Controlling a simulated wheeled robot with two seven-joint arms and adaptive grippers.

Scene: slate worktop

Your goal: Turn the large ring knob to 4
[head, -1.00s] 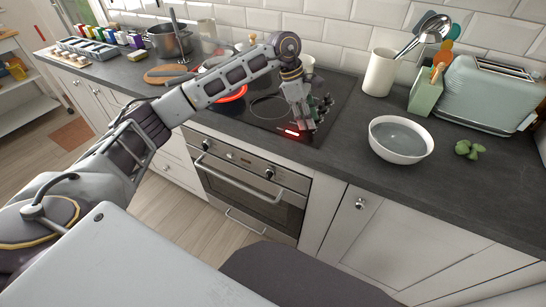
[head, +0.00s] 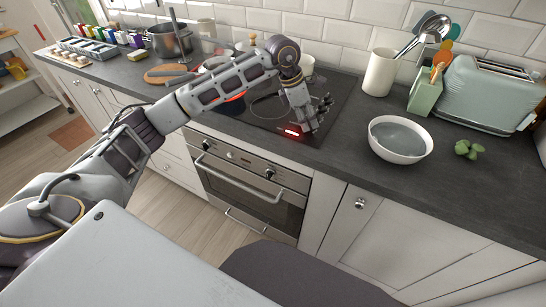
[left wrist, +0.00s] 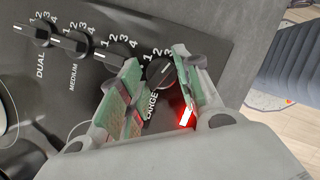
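In the left wrist view the large ring knob (left wrist: 158,73) is a dark round knob beside the printed word LARGE, with digits around its far side. The digits 1, 2 and 3 show; the rest of its scale is covered by a finger. My left gripper (left wrist: 157,58) is open, with one green-padded finger on each side of this knob. I cannot tell whether the pads touch it. In the head view my left gripper (head: 314,117) is over the hob's front right corner, and the knob is hidden there. My right gripper is not in view.
Knobs marked DUAL (left wrist: 36,32) and MEDIUM (left wrist: 72,43) sit in the same row, with another knob (left wrist: 108,55) between MEDIUM and LARGE. A red light (left wrist: 186,117) glows by my finger. A white bowl (head: 400,139) stands right of the hob (head: 335,100).

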